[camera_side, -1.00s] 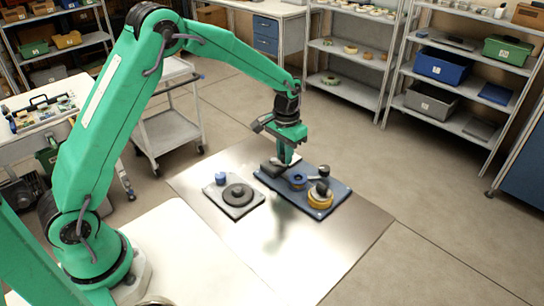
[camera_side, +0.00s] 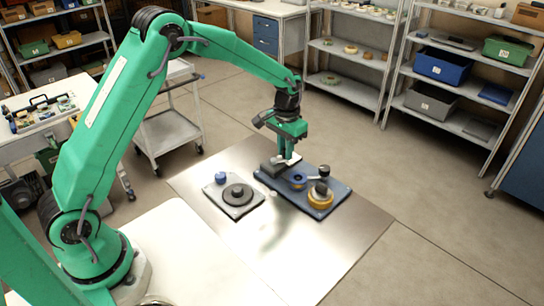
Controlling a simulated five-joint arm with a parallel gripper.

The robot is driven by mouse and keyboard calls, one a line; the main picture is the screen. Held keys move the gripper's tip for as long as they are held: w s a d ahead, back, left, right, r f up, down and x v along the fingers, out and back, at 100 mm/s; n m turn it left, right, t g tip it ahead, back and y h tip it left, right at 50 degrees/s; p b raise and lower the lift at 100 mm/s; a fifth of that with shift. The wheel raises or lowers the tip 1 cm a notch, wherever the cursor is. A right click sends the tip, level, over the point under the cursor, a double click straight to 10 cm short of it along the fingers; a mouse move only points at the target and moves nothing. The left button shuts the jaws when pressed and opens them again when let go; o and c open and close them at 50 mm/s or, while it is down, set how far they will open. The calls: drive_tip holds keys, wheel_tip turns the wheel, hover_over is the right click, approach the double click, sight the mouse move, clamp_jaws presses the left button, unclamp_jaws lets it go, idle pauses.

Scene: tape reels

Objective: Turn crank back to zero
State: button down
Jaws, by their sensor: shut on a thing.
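A dark blue board (camera_side: 337,199) lies on the metal sheet. It carries a dark grey block (camera_side: 268,168) at its left end, a small blue reel (camera_side: 298,179) in the middle and a yellow-orange reel (camera_side: 320,201) at right. A dark knob (camera_side: 323,171) on a short arm, perhaps the crank, stands above the yellow reel. My gripper (camera_side: 288,159) points down over the back of the board, between the grey block and the blue reel. It is shut on a small pale piece there. Its fingers partly hide that piece, and I cannot tell what it is.
A grey plate (camera_side: 246,207) with a dark round disc (camera_side: 237,194) and a small blue cylinder (camera_side: 221,178) lies left of the board. The metal sheet (camera_side: 330,247) is clear in front. A trolley (camera_side: 170,130) and shelves (camera_side: 450,115) stand well behind.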

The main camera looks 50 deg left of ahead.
drive_tip(key=shift+a, duration=0.2)
drive_tip(key=shift+w+a, duration=0.2)
drive_tip(key=shift+a, duration=0.4)
idle(0.4)
drive_tip(key=shift+s+a, duration=0.15)
drive_tip(key=shift+a, duration=0.4)
drive_tip(key=shift+s+a+f, duration=0.1)
drive_tip(key=shift+s+a, duration=0.25)
drive_tip(key=shift+a, duration=0.25)
drive_tip(key=shift+s+a, duration=0.1)
